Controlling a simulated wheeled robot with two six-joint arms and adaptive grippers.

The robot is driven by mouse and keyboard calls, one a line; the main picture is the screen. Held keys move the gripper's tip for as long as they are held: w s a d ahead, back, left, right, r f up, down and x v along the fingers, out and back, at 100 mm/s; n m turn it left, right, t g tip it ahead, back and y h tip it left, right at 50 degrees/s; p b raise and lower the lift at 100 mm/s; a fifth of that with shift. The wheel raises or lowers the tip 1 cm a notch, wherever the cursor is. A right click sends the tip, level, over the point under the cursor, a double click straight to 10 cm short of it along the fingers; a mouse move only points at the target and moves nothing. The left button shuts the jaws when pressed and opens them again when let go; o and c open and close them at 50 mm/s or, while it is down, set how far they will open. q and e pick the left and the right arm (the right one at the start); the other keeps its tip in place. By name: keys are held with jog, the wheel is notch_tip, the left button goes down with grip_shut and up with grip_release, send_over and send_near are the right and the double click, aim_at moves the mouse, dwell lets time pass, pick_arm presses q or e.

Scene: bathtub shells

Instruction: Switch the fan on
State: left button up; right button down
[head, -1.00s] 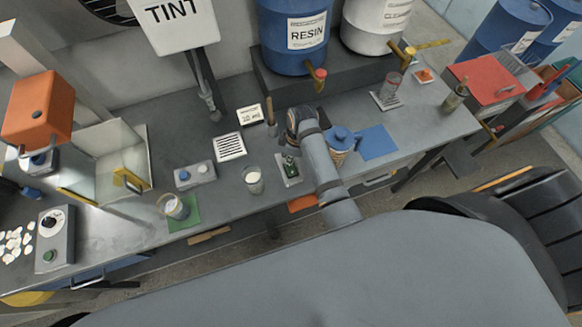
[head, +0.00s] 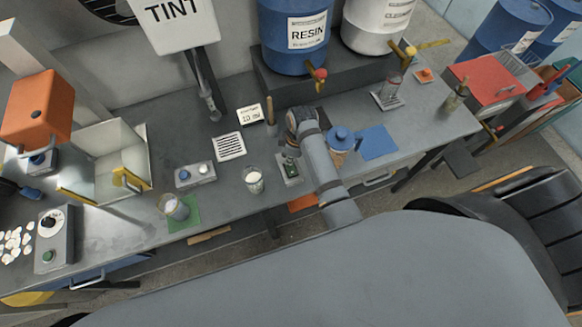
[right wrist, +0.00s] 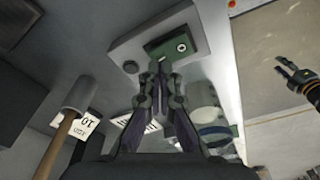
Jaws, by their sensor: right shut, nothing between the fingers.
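A grey switch box with a green plate (head: 290,171) lies on the bench near its front edge. In the right wrist view the green plate (right wrist: 180,47) carries a small pale round mark. My right gripper (head: 291,150) is over the back end of this box. Its fingers (right wrist: 158,72) are shut and empty, with their tips close to the box; contact cannot be told. A dark round grille (head: 108,8), perhaps the fan, is cut off at the top left; whether it turns cannot be told.
A blue-lidded jug (head: 341,142) stands close right of my right arm. A wooden-handled tool (head: 270,118) and a card (head: 249,115) are behind.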

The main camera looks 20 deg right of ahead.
jog(key=shift+f+b, duration=0.3)
jog(key=shift+f, duration=0.55)
notch_tip(320, 180, up, 3)
jog(key=shift+f+p, duration=0.1)
jog(key=shift+p, duration=1.05)
jog(key=shift+r, duration=2.15)
